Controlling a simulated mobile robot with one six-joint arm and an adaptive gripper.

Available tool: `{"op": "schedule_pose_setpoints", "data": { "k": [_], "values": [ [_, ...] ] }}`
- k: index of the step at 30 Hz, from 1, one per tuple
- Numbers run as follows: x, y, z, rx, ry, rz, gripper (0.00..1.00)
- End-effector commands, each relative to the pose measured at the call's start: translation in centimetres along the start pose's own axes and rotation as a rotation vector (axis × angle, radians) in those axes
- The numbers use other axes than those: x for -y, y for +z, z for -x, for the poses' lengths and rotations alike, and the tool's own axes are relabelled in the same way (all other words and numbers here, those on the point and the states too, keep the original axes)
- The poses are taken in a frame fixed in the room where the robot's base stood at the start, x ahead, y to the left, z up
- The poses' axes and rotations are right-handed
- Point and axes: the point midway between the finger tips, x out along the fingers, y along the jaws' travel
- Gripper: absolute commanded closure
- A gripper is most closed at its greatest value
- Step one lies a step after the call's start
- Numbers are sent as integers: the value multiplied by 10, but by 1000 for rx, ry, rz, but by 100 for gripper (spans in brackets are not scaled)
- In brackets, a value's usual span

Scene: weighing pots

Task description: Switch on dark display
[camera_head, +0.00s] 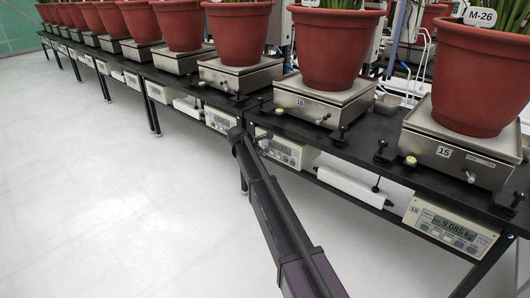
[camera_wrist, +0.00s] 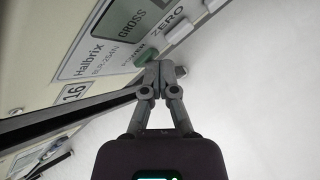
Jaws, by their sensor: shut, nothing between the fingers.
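The weighing indicator marked 16 fills the upper left of the wrist view, with its label panel (camera_wrist: 92,55) reading Halbrix. Its display (camera_wrist: 118,18) is grey-green and shows the word GROSS; the rest is cut off by the frame. A green button (camera_wrist: 146,54) sits beside the word POWER. My gripper (camera_wrist: 158,68) is shut and empty, its fingertips right at the green button; I cannot tell whether they touch it. In the head view the indicator (camera_head: 293,154) hangs under the black bench, with my gripper (camera_head: 262,139) in front of its left part.
Red pots (camera_head: 333,48) stand on steel scales (camera_head: 318,103) along the black bench (camera_head: 385,158). Another indicator (camera_head: 450,228) at the right reads about 9.085 kg. The pale floor (camera_head: 120,210) in front is clear.

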Motion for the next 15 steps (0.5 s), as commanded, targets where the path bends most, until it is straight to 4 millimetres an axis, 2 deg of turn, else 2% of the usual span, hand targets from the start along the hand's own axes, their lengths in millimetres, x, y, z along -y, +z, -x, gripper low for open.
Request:
{"op": "schedule_pose_setpoints", "data": {
  "k": [15],
  "values": [
    [8,-8,11,0,0,0,100]
  ]
}}
